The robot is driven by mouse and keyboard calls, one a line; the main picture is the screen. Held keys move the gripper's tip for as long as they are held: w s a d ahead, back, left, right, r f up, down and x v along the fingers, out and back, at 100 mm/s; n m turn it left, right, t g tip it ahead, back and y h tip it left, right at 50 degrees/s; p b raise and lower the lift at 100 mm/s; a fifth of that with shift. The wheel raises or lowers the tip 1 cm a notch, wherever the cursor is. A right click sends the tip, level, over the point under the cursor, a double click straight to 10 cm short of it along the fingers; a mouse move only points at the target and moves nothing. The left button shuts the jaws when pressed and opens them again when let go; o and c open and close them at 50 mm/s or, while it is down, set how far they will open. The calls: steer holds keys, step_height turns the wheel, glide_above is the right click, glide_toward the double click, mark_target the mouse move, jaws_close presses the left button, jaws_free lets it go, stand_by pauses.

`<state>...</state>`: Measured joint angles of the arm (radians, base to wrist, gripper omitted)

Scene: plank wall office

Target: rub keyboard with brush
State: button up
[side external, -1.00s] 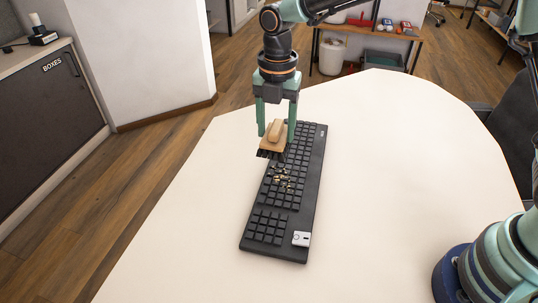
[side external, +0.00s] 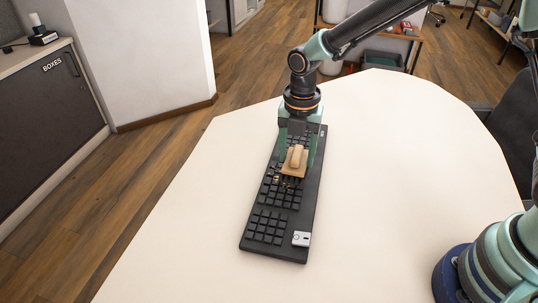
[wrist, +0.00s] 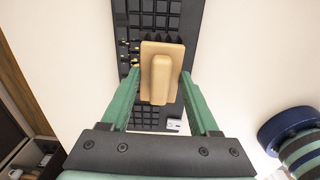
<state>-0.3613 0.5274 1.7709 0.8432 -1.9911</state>
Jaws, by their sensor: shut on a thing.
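A black keyboard (side external: 267,227) lies on the white table, running from near front to far back; it also shows in the wrist view (wrist: 145,118). My gripper (side external: 298,160) is over the middle of the keyboard, shut on a tan wooden brush (side external: 294,164). The brush handle points up and its dark bristles face the keys; in the wrist view the brush (wrist: 160,75) sits between the green fingers. I cannot tell whether the bristles touch the keys. Small light crumbs (side external: 277,181) lie on the keys beside the brush.
A small white-and-black piece (side external: 301,239) sits at the keyboard's near right corner. The white table (side external: 400,180) is clear around the keyboard. A dark chair (side external: 510,130) stands at the right edge, and a grey cabinet (side external: 45,130) is off to the left.

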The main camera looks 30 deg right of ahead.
mark_target(293, 168)
step_height(293, 168, down, 2)
steer(key=shift+f, duration=0.25)
steer(key=shift+w+a+f, duration=0.6)
steer(key=shift+f, duration=0.05)
steer(key=shift+w+a, duration=2.05)
steer(key=shift+a, duration=0.15)
steer(key=shift+s+d, duration=2.6)
steer(key=shift+d, duration=0.2)
steer(key=shift+s+a, duration=0.15)
steer(key=shift+s, duration=0.1)
steer(key=shift+a, duration=0.3)
steer(key=shift+w+a, duration=2.5)
steer(key=shift+a, duration=0.05)
steer(key=shift+s+d, duration=2.65)
steer(key=shift+d, duration=0.2)
steer(key=shift+a+r, duration=0.1)
steer(key=shift+r, duration=4.05)
